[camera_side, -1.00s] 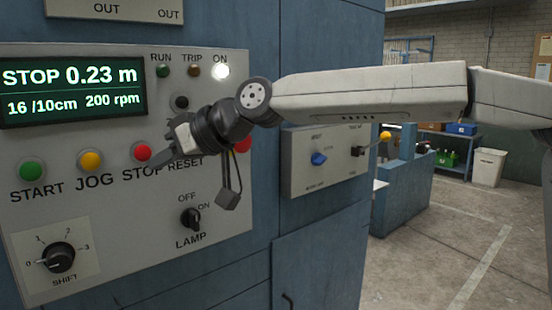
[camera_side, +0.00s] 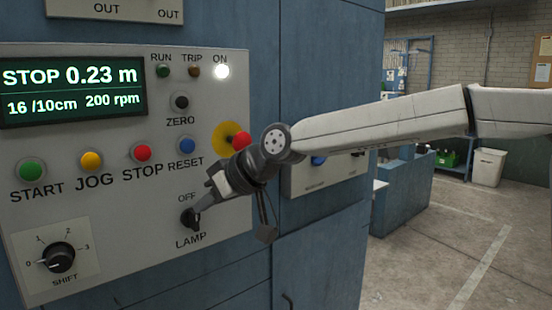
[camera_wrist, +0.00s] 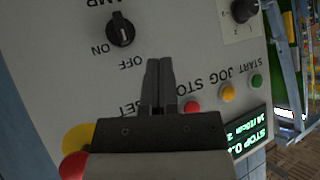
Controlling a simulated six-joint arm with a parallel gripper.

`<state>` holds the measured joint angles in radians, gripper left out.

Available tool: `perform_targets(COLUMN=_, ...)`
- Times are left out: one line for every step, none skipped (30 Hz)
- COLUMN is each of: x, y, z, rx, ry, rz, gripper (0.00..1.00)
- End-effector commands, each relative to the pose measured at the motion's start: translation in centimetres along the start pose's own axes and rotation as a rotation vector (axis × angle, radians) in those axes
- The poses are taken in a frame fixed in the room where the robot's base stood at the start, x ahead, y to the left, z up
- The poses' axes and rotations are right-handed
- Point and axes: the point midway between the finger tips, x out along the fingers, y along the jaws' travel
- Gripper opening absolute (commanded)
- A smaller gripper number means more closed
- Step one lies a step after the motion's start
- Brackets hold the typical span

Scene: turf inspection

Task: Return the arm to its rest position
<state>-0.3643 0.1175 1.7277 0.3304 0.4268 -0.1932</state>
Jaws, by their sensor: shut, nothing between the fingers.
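My gripper (camera_side: 199,208) is in front of the grey control panel (camera_side: 110,226), pointing down and left. I cannot tell how far the tips are from the panel face.
A red mushroom button on a yellow disc (camera_side: 228,131) is just above my wrist. START (camera_side: 32,170), JOG (camera_side: 91,162), STOP (camera_side: 142,152) and RESET (camera_side: 192,145) buttons are at left. A second panel (camera_side: 335,176) is behind my arm. Open floor (camera_side: 430,265) lies right.

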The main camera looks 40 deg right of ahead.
Motion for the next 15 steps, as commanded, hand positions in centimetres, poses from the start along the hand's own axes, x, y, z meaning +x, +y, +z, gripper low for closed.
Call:
perform_targets(x=0.3, y=1.7, z=2.0, rx=0.015, ry=-0.036, rz=0.030, gripper=0.00)
perform_targets(x=0.4, y=2.6, z=3.1, rx=0.023, ry=-0.057, rz=0.048, gripper=0.00)
perform_targets(x=0.5, y=3.8, z=4.7, rx=0.033, ry=-0.085, rz=0.070, gripper=0.00)
perform_targets(x=0.6, y=4.7, z=6.0, rx=0.041, ry=-0.107, rz=0.087, gripper=0.00)
perform_targets(x=0.6, y=5.5, z=7.2, rx=0.051, ry=-0.128, rz=0.102, gripper=0.00)
perform_targets(x=0.6, y=6.6, z=8.8, rx=0.061, ry=-0.156, rz=0.124, gripper=0.00)
perform_targets(x=0.5, y=7.3, z=10.1, rx=0.069, ry=-0.177, rz=0.138, gripper=0.00)
perform_targets(x=0.4, y=8.1, z=11.4, rx=0.078, ry=-0.198, rz=0.153, gripper=0.00)
perform_targets(x=0.2, y=9.1, z=13.1, rx=0.089, ry=-0.227, rz=0.173, gripper=0.00)
perform_targets(x=0.1, y=9.7, z=14.4, rx=0.099, ry=-0.249, rz=0.187, gripper=0.00)
perform_targets(x=-0.1, y=10.4, z=15.7, rx=0.107, ry=-0.271, rz=0.201, gripper=0.00)
perform_targets(x=-0.4, y=11.2, z=17.5, rx=0.119, ry=-0.300, rz=0.218, gripper=0.00)
perform_targets(x=-0.7, y=11.8, z=18.8, rx=0.128, ry=-0.322, rz=0.231, gripper=0.00)
perform_targets(x=-1.0, y=12.3, z=20.1, rx=0.137, ry=-0.343, rz=0.243, gripper=0.00)
perform_targets(x=-1.4, y=13.0, z=21.9, rx=0.150, ry=-0.372, rz=0.259, gripper=0.00)
